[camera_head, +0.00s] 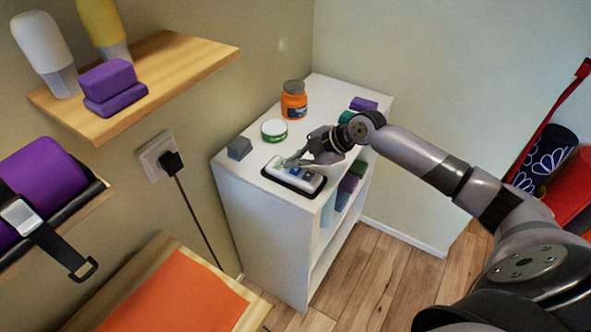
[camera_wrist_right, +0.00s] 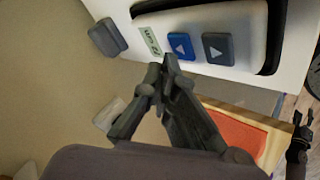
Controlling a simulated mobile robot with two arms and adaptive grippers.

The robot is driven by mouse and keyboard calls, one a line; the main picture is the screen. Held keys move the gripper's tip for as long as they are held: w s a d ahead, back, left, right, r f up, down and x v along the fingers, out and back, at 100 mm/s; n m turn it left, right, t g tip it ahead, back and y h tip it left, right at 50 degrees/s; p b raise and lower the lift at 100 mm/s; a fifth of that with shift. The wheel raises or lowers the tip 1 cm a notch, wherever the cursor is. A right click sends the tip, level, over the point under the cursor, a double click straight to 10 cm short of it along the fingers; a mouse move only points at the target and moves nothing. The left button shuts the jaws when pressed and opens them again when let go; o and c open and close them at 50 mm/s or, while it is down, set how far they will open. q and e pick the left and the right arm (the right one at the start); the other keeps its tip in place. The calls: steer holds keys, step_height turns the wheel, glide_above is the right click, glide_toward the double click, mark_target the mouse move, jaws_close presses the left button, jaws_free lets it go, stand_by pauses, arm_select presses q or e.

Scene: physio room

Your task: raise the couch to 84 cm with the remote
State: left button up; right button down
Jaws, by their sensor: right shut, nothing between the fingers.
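The remote (camera_head: 308,184) is a white handset in a black cradle on top of the white cabinet. In the right wrist view the remote (camera_wrist_right: 215,20) shows a small pale display (camera_wrist_right: 150,40) whose digits I cannot read surely, a blue arrow button (camera_wrist_right: 181,47) and a grey arrow button (camera_wrist_right: 218,49). My right gripper (camera_head: 290,163) is shut and empty over the remote. Its fingertips (camera_wrist_right: 161,70) appear near the display and blue button; contact is unclear. A dark shape at the right wrist view's lower right may be my left gripper (camera_wrist_right: 299,135). I cannot identify the couch surely.
On the white cabinet (camera_head: 240,178) stand an orange jar (camera_head: 294,104), a green-and-white tin (camera_head: 274,131) and a grey block (camera_head: 239,148). A wooden shelf (camera_head: 190,60) juts out at upper left. An orange panel (camera_head: 175,295) lies below. A plugged cord (camera_head: 195,213) hangs beside the cabinet.

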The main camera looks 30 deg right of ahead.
steer(key=shift+f+b, duration=0.3)
steer(key=shift+f, duration=0.4)
stand_by(1.6)
steer(key=shift+r, duration=0.15)
stand_by(4.7)
steer(key=shift+r+p, duration=0.65)
steer(key=shift+r, duration=0.1)
